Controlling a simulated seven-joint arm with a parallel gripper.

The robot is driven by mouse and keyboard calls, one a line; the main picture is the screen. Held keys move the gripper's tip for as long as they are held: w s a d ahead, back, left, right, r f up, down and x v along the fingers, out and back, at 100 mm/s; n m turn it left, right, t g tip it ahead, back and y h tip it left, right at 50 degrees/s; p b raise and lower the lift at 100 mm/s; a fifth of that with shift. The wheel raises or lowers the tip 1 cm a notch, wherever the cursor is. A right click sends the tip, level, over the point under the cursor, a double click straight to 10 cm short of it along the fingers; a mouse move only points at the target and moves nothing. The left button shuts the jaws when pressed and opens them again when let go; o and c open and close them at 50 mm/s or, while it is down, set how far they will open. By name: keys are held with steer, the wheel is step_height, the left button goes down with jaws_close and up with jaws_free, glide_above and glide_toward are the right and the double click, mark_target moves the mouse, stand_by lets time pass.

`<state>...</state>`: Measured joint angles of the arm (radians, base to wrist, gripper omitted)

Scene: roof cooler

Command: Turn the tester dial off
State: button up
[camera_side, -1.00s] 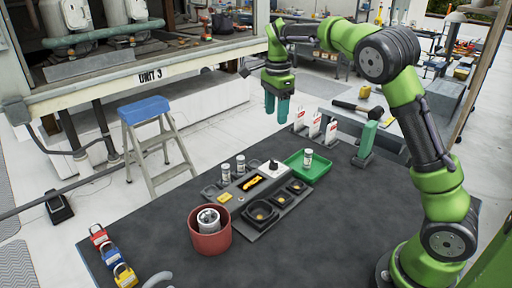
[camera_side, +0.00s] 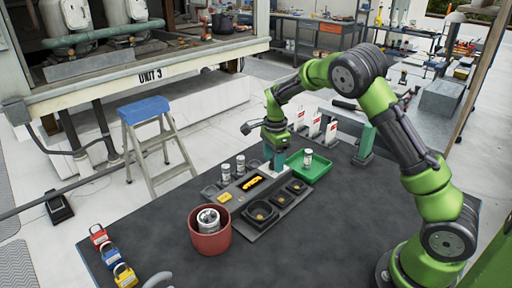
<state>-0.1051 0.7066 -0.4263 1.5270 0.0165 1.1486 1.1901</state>
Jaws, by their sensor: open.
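The tester appears to be the small white box (camera_side: 267,174) at the far end of the dark parts tray on the table. Its black dial is hidden behind my fingers. My gripper (camera_side: 275,164) points down with its teal fingers at the box, over the place of the dial. The fingers are open. I cannot tell whether they touch the dial or stand on both sides of it, and the dial's setting does not show.
A green tray (camera_side: 318,174) with a white jar (camera_side: 307,158) stands close on the right. Two jars (camera_side: 240,163) stand on the left. White-and-red tags (camera_side: 315,125) stand behind.

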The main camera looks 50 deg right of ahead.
steer(key=shift+f, duration=0.25)
steer(key=c, duration=1)
steer(key=shift+c, duration=0.2)
